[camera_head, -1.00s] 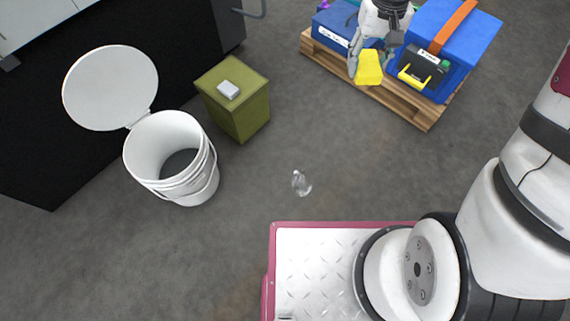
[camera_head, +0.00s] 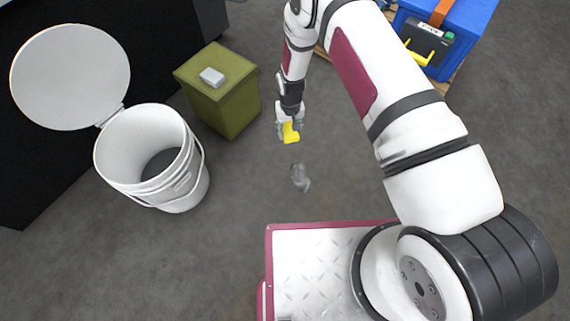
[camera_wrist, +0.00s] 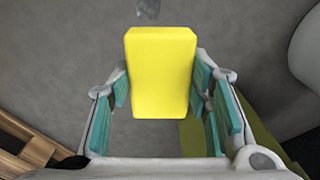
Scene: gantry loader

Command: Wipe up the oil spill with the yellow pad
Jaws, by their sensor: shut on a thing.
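The yellow pad (camera_head: 292,135) is held in my gripper (camera_head: 289,124), above the floor between the green box and the spill. In the wrist view the pad (camera_wrist: 161,75) sits between the teal-lined fingers (camera_wrist: 160,100), its far end sticking out past them. The oil spill (camera_head: 300,178) is a small, shiny greyish patch on the floor, just below the pad in the head view. It also shows as a pale patch at the top edge of the wrist view (camera_wrist: 148,8). The pad looks apart from the spill.
A white bucket (camera_head: 192,184) with its round lid open stands at left. A green box (camera_head: 231,107) with a small white block (camera_head: 212,77) on top is behind. A blue case (camera_head: 466,25) on a pallet is at upper right. Floor around the spill is clear.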

